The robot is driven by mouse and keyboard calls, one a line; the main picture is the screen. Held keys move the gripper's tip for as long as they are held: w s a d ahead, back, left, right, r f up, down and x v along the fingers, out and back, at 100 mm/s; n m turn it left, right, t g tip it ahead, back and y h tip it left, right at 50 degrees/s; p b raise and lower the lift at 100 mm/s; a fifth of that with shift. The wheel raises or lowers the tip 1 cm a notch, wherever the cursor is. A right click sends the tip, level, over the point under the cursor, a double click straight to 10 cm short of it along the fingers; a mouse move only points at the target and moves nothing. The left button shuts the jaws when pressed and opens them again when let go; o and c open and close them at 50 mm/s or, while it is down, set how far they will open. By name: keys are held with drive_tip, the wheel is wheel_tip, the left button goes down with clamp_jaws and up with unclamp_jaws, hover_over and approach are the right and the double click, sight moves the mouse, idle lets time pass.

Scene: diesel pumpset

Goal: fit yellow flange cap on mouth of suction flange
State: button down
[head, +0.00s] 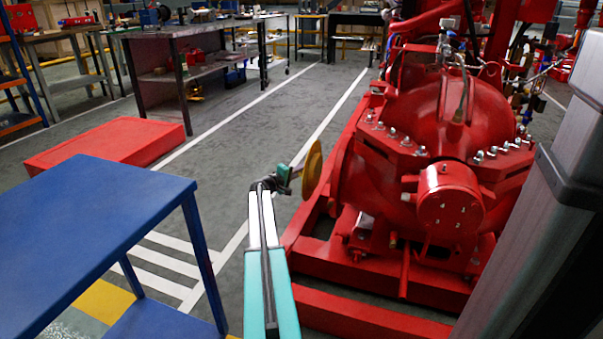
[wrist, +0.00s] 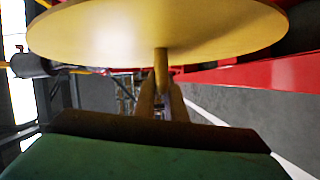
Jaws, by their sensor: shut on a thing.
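The yellow flange cap (head: 312,170) is a flat disc held upright on edge at the end of my arm. In the wrist view the cap (wrist: 160,32) fills the top, with a short stem at its middle. My gripper (head: 291,174) is shut on that stem; its fingers (wrist: 162,98) also show in the wrist view. The suction flange (head: 341,168) is on the left side of the red pump (head: 425,120). The cap stands just left of it, facing it, and a small gap seems to lie between them. The flange mouth is hidden from the head camera.
The red base frame (head: 360,315) runs under the pump and to its left. A blue table (head: 90,235) stands at the front left, and a red block (head: 105,143) lies on the floor behind it. Workbenches (head: 175,60) line the back. Grey floor between is clear.

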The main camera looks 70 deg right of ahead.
sight(320, 169)
drive_tip(key=shift+s+d+b, duration=0.15)
drive_tip(key=shift+s+b, duration=0.75)
drive_tip(key=shift+s, duration=2.05)
drive_tip(key=shift+b, duration=0.45)
drive_tip(key=s+b, duration=0.1)
drive_tip(key=s, duration=0.5)
drive_tip(key=shift+d, duration=0.2)
idle(3.5)
drive_tip(key=c, duration=1.9)
unclamp_jaws()
drive_tip(key=shift+r, duration=0.1)
drive_tip(key=shift+o, duration=1.1)
drive_tip(key=shift+w, duration=0.1)
